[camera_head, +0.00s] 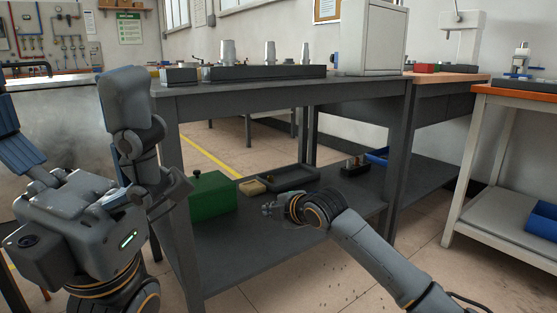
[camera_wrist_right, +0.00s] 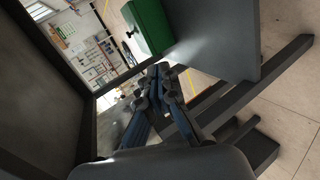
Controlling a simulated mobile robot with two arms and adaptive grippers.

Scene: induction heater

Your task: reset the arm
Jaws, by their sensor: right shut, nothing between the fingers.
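My right gripper (camera_head: 268,209) reaches in from the lower right in the head view, low at the dark workbench (camera_head: 310,90), by its lower shelf. It is shut and empty. The right wrist view shows its fingertips (camera_wrist_right: 158,70) together, below a green box in the picture and apart from it. My left gripper (camera_head: 62,95) is large and close at the left of the head view, pointing up. Its two blue-grey fingers stand wide apart with nothing visible between them. Its outer finger is partly cut off by the picture edge.
The green box (camera_head: 213,196), a dark tray (camera_head: 290,178) and small parts lie on the lower shelf. Metal cones (camera_head: 227,52) and a grey cabinet (camera_head: 372,38) stand on the bench top. Bench legs (camera_head: 400,150) frame the shelf.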

